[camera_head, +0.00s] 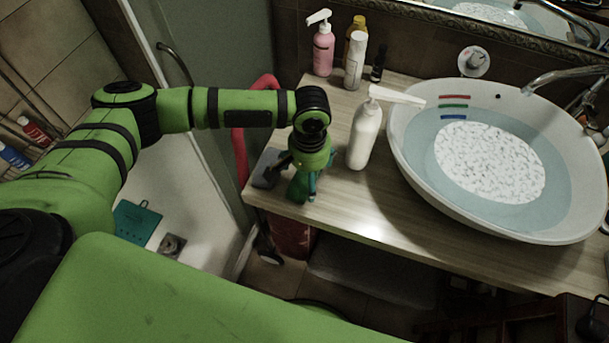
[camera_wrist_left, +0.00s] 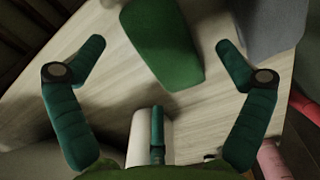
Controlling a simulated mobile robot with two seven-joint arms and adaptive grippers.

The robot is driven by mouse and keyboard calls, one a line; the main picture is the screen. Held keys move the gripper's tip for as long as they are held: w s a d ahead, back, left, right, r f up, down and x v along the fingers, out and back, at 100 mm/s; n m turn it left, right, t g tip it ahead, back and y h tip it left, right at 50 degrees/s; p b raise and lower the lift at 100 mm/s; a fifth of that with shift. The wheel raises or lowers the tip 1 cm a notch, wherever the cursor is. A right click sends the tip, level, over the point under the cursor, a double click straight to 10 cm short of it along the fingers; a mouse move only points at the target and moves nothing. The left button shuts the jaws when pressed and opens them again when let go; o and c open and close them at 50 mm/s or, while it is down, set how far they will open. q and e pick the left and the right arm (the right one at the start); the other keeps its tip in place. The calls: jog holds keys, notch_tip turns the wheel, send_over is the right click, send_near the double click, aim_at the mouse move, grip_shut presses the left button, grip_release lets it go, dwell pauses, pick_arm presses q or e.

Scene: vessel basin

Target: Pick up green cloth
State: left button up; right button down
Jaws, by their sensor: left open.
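The green cloth (camera_wrist_left: 165,45) shows in the left wrist view as a folded, block-like dark green piece on the wooden counter. In the head view the green cloth (camera_head: 297,189) is partly hidden under my left gripper, near the counter's front left corner. My left gripper (camera_wrist_left: 161,49) is open, with its teal fingers spread on either side of the cloth in the picture and nothing between them held. In the head view my left gripper (camera_head: 309,188) points down over the cloth; I cannot tell the height gap. My right gripper is not in view.
A grey cloth (camera_head: 265,168) lies just left of the green one. A white pump bottle (camera_head: 364,135) stands close to the right. A pink bottle (camera_head: 323,50) and others stand at the back. A basin (camera_head: 407,165) with water fills the right. A red pipe (camera_head: 238,150) runs along the counter's left side.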

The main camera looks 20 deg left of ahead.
pick_arm(q)
jog(key=shift+f, duration=1.05)
jog(key=c, duration=1)
jog(key=shift+r, duration=0.55)
notch_tip(320, 180, up, 3)
jog(key=shift+f+b, duration=0.1)
jog(key=shift+b, duration=0.6)
jog(key=shift+s+d+r+b, duration=0.45)
jog(key=shift+d+r, duration=0.75)
jog(key=shift+d, duration=0.7)
jog(key=shift+s+d+r+b, duration=0.45)
jog(key=shift+d+r, duration=0.75)
jog(key=shift+d, duration=0.75)
jog(key=shift+s+d+r+b, duration=0.45)
jog(key=shift+d+r, duration=0.75)
jog(key=shift+d, duration=0.7)
jog(key=shift+w, duration=0.1)
jog(key=shift+c, duration=0.4)
